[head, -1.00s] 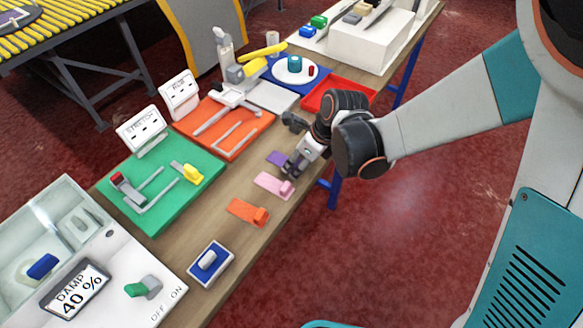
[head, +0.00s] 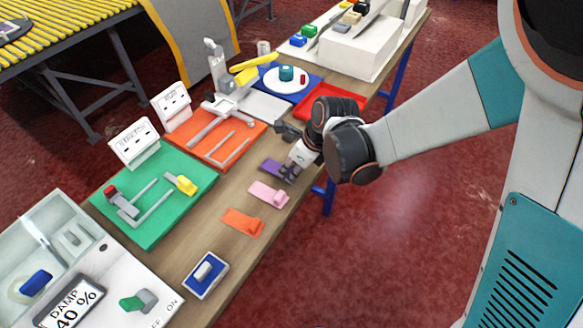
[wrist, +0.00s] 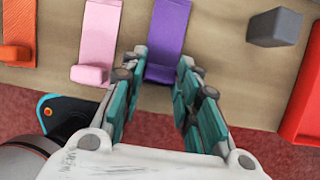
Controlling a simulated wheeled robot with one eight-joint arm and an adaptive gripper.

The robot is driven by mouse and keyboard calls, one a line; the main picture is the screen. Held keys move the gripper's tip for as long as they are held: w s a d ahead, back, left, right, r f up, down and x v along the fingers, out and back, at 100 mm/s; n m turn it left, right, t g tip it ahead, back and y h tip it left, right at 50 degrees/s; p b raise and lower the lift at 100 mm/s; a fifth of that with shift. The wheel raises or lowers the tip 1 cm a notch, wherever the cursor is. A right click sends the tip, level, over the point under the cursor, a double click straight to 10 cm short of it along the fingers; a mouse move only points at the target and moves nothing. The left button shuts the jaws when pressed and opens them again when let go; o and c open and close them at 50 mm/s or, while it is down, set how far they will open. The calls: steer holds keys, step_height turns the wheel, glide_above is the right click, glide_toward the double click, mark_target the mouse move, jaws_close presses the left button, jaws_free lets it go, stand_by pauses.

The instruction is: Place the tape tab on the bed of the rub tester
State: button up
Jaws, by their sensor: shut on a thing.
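The purple tape tab (head: 270,166) lies on the wooden bench, with its near end at my gripper (head: 290,173). In the wrist view, the purple tab (wrist: 168,32) runs down between the fingers of my gripper (wrist: 165,72), which are shut on its near end. Whether it is lifted at all cannot be told. A pink tab (head: 266,191) and an orange tab (head: 238,220) lie beside it, apart from the gripper.
The green stretch tester (head: 150,228) stands left of the rub tester. A red tray (head: 343,92) and a dark grey block (wrist: 275,27) are near my gripper. A blue pad (head: 218,285) and the damp box (head: 105,258) are at the near end.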

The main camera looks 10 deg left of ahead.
step_height(320, 180, up, 19)
steer(key=p, duration=1.3)
steer(key=w+d+f+n+g+h, duration=0.1)
steer(key=d+f+n+g, duration=0.1)
steer(key=d+n, duration=0.5)
steer(key=w+d+f+n+g+h+b, duration=0.1)
steer(key=w+d+f+n+g, duration=0.1)
steer(key=d+n, duration=0.6)
steer(key=w+d+f+n+g+h, duration=0.2)
steer(key=d+n, duration=0.5)
steer(key=d, duration=0.6)
steer(key=shift+d+f, duration=0.3)
steer(key=shift+f, duration=0.5)
steer(key=shift+s+r+p, duration=0.15)
steer(key=shift+s+p, duration=0.2)
steer(key=shift+p, duration=0.4)
